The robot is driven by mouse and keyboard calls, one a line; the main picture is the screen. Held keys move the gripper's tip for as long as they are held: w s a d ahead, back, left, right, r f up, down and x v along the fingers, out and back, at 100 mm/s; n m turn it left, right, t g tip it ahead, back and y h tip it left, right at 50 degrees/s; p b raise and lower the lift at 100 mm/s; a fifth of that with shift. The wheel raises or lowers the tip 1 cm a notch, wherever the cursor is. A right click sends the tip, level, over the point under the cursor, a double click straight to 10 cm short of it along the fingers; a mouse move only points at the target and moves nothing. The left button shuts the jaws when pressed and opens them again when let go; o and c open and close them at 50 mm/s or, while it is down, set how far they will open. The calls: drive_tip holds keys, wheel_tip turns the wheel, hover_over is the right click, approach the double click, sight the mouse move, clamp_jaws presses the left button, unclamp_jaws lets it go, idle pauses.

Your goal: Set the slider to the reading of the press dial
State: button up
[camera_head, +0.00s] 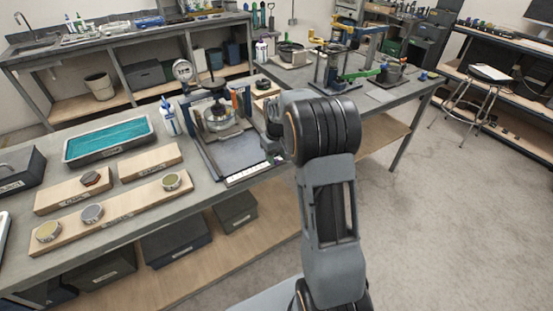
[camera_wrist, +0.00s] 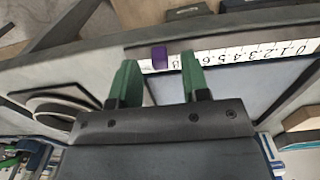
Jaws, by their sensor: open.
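The purple slider (camera_wrist: 159,58) sits on a white number scale (camera_wrist: 262,50) in the wrist view. It is near the scale's left end, just past what looks like the 8; the 0 is far right. My gripper (camera_wrist: 159,64) is open, its green fingers on either side of the slider with gaps. In the head view the scale (camera_head: 248,174) runs along the front edge of the press board. The press (camera_head: 217,118) stands behind it, with a round white dial (camera_head: 182,69) at its upper left. The dial's reading is too small to tell. My wrist hides part of the board.
A spray bottle (camera_head: 169,118) stands left of the press. Wooden boards with round discs (camera_head: 92,213) and a teal-filled tray (camera_head: 108,138) lie further left on the bench. Another bench (camera_head: 385,98) with tools stands at the back right. Open floor lies right of my arm.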

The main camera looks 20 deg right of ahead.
drive_tip(key=shift+f, duration=0.8)
drive_tip(key=shift+c, duration=0.3)
clamp_jaws()
